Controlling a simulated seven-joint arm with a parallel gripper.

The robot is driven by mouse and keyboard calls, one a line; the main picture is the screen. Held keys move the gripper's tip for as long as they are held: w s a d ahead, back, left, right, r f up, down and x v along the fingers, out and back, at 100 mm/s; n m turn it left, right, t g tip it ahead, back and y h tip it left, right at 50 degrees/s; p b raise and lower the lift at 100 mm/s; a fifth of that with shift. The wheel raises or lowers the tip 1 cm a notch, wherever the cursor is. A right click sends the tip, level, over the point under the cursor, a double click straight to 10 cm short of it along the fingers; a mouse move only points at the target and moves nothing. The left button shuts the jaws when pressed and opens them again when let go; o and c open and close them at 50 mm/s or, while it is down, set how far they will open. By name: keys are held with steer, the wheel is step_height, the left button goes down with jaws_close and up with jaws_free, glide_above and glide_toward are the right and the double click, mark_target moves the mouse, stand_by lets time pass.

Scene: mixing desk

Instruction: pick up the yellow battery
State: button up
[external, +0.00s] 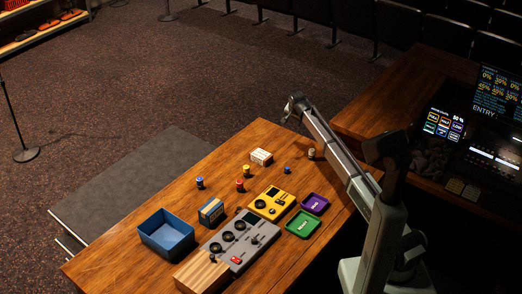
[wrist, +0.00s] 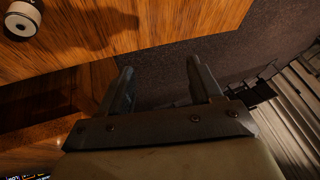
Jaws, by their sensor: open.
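A small yellow battery (external: 246,170) stands on the wooden desk, just behind a red one (external: 239,184), in the external view. It does not show in the wrist view. My gripper (external: 289,113) is raised above the far edge of the desk, well apart from the yellow battery, up and to its right in the picture. In the wrist view my gripper (wrist: 164,82) has its two fingers apart with nothing between them.
Other small cylinders stand nearby: two blue (external: 199,182) (external: 286,169) and one pale (external: 311,153). A small box (external: 261,157), yellow device (external: 272,203), grey mixer (external: 240,240), blue bin (external: 166,236), green tray (external: 303,224) and purple tray (external: 315,204) occupy the desk.

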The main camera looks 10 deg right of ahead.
steer(key=s+a+m+g, duration=0.3)
steer(key=s+a+m, duration=0.45)
steer(key=a, duration=0.75)
steer(key=m+g, duration=0.3)
glide_toward(247, 166)
steer(key=f, duration=1.2)
steer(key=shift+s+f, duration=0.25)
steer(key=shift+c, duration=0.4)
jaws_close()
steer(key=shift+r, duration=0.15)
